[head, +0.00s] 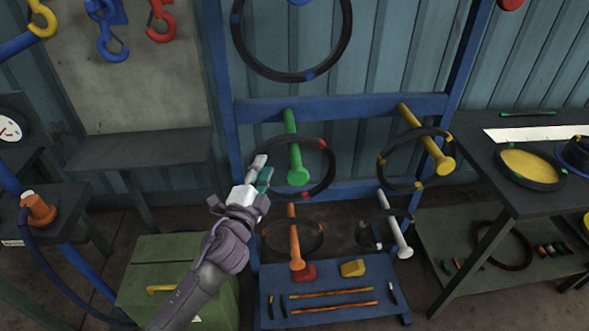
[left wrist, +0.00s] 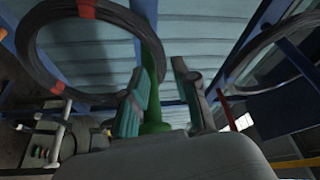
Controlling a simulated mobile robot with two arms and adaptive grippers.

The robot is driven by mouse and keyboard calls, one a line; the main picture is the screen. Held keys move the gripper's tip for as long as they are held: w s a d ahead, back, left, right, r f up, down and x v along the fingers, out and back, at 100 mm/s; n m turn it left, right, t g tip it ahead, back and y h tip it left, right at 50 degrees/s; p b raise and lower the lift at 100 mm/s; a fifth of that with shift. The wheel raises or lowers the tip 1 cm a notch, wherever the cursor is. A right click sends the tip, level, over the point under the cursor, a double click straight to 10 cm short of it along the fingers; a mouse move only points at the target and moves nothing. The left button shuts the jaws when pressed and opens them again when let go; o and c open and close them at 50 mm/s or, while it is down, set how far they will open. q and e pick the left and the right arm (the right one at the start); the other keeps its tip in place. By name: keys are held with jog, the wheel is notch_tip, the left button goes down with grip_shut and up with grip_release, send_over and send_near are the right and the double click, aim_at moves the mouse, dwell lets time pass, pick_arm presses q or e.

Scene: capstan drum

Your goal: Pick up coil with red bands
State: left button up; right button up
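The coil with red bands (head: 334,166) is a thin dark ring hanging on the green peg (head: 297,172) of the blue rack. My left gripper (head: 262,170) is by the coil's left side in the head view. In the left wrist view the coil (left wrist: 27,50) fills the upper left, with two red bands visible. There my left gripper (left wrist: 163,100) is open, its fingers apart, with the green peg (left wrist: 152,70) seen between them. Part of the coil passes behind the left finger, so I cannot tell whether they touch. My right gripper is not in view.
A yellow-banded coil (head: 381,170) hangs on the yellow peg (head: 435,150). Orange (head: 292,235) and white (head: 393,225) pegs are below, with dark coils. A larger blue-banded coil (head: 347,40) hangs above. A green box (head: 150,265) stands at lower left.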

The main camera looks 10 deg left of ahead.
aim_at(276, 143)
pick_arm(q)
jog(key=w, duration=0.3)
jog(key=shift+w+d+r, duration=0.15)
jog(key=shift+w+r, duration=0.05)
jog(key=shift+w, duration=0.2)
jog(key=shift+w+d+r+p, duration=0.1)
jog(key=shift+w+r+p, duration=0.05)
jog(key=shift+w+p, duration=0.3)
jog(key=w, duration=0.4)
jog(key=shift+w+d+r, duration=0.15)
jog(key=shift+w+d, duration=0.1)
jog(key=shift+d, duration=0.15)
grip_shut()
jog(key=shift+r, duration=0.2)
